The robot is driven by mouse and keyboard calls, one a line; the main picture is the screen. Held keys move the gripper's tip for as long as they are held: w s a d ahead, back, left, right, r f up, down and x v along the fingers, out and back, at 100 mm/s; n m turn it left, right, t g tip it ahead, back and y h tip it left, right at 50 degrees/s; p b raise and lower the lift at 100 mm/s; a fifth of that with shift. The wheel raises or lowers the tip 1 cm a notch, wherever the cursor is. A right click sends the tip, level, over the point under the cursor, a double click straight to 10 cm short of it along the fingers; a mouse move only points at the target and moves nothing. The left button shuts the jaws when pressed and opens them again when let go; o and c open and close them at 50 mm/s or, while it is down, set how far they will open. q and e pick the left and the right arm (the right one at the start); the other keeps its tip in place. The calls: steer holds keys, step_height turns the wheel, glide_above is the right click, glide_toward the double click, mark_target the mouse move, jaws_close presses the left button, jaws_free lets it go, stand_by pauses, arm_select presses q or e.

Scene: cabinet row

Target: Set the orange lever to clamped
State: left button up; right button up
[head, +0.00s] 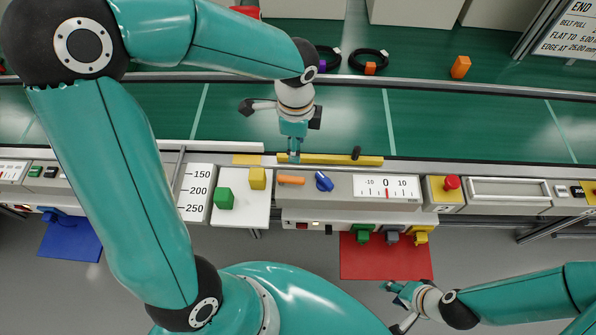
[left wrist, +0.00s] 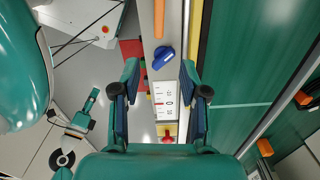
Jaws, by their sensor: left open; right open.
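The orange lever (head: 291,180) lies flat and lengthwise on the top of the grey control panel (head: 340,200), left of a blue knob (head: 324,181). In the left wrist view the orange lever (left wrist: 159,18) shows at the top middle, beyond the blue knob (left wrist: 163,57). My left gripper (head: 294,157) is above the panel's back edge, just behind the lever in the head view, and apart from it. It is open and empty, its two fingers spread in the left wrist view (left wrist: 160,68). My right gripper (head: 390,287) is open, low at the front right. Any clamped marking is unreadable.
A yellow bar (head: 325,159) with a dark knob runs behind the panel. A white plate (head: 242,215) with a green block (head: 224,198) and a yellow block (head: 257,178) is left of the panel. A red button (head: 452,182) stands right. The green conveyor (head: 440,120) lies behind.

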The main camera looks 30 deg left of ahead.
mark_target(296, 179)
arm_select(q)
step_height(296, 179, down, 15)
steer(key=shift+s+r+b, duration=0.1)
steer(key=shift+b, duration=0.55)
steer(key=shift+a, duration=0.1)
jaws_close()
